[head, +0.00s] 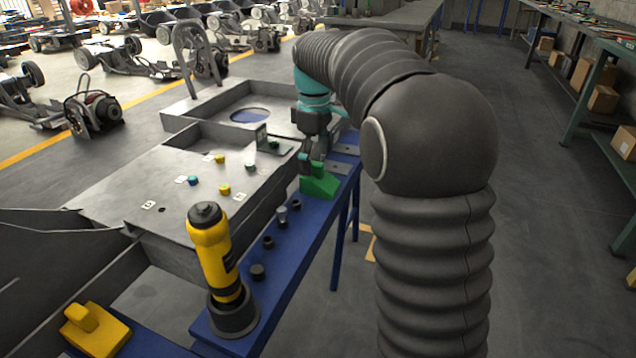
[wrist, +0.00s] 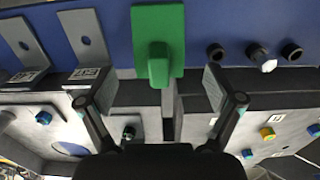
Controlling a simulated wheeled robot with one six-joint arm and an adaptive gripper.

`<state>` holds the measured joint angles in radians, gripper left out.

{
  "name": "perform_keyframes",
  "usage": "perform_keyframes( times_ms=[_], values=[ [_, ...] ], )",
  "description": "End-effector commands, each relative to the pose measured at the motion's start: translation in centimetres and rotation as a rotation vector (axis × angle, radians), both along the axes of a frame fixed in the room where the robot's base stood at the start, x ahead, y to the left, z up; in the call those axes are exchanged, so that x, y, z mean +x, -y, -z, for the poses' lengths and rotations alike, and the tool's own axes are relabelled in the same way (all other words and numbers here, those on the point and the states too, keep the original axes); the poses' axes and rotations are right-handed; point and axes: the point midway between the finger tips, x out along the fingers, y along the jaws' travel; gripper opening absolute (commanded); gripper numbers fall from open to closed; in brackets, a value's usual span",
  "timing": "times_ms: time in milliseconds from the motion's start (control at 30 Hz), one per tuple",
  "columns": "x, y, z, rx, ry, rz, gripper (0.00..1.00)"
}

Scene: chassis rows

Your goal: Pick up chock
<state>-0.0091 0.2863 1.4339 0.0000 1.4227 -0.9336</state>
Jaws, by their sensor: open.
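A green chock (head: 319,184) with a raised grip sits on the blue bench (head: 300,240), near its far end. In the wrist view the green chock (wrist: 172,22) is at the top centre, its grip pointing down the picture. My gripper (head: 312,163) is just above and behind it. In the wrist view my gripper's fingers (wrist: 160,90) are spread wide with nothing between them, one to each side of the chock's grip. A second, yellow chock (head: 97,332) lies at the lower left of the head view.
A yellow power tool (head: 212,250) stands upright in a dark holder on the bench's near end. Several small dark cups (head: 268,242) line the bench between it and the green chock. A grey metal chassis (head: 130,185) with coloured knobs lies alongside. The right aisle floor is clear.

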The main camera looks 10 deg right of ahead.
Motion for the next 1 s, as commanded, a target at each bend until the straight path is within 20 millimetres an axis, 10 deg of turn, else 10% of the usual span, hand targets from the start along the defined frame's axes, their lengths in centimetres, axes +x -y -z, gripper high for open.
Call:
perform_keyframes(
  times_ms=[767, 1000],
  values=[
    [0.1, 0.1, 5.5, 0.0, 0.001, 0.0, 0.92],
    [0.1, 0.1, 5.5, 0.0, 0.001, 0.0, 0.39]
  ],
)
